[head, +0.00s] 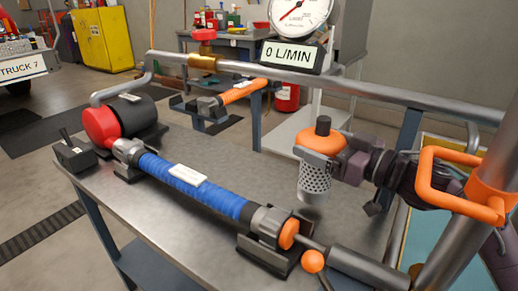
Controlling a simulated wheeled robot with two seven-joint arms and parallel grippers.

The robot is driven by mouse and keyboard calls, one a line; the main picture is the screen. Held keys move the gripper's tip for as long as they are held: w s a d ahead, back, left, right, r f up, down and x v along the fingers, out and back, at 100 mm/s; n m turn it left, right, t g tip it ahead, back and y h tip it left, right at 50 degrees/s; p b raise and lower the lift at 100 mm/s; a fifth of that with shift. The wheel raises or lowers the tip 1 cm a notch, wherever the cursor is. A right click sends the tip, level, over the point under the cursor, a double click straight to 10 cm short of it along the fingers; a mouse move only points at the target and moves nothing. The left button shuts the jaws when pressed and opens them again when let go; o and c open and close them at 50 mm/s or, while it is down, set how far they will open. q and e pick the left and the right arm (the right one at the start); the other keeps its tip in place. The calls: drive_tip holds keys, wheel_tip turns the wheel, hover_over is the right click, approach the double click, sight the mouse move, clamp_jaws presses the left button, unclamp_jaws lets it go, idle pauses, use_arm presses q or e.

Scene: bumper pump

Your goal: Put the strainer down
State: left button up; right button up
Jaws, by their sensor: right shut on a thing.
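The strainer has a perforated grey metal basket (315,184) under an orange collar with a dark knob (322,126). In the head view it is right of centre, roughly upright over the grey metal table (232,152). My right gripper (322,158) reaches in from the right and is shut on the strainer at its orange collar, with a finger across its front. The basket's lower end is close to the tabletop; I cannot tell whether it touches. My left gripper is not in view.
A blue hose (195,185) lies along the table's front in dark cradles. A pipe rail (375,90) crosses behind, under a round gauge marked 0 L/MIN (300,15). An orange looped handle (440,200) is at the right. The tabletop between hose and strainer is bare.

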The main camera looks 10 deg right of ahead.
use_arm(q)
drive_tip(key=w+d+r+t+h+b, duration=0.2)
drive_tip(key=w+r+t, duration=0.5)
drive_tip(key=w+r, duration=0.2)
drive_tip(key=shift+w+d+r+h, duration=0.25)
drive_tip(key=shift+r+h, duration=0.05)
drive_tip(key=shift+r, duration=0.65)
use_arm(e)
drive_tip(key=f+x, duration=0.3)
drive_tip(key=x, duration=1.2)
drive_tip(key=shift+w+f, duration=0.2)
drive_tip(key=shift+f, duration=0.05)
drive_tip(key=shift+a+f, duration=0.1)
drive_tip(key=shift+f, duration=0.05)
drive_tip(key=o, duration=1.1)
drive_tip(key=shift+c, duration=0.2)
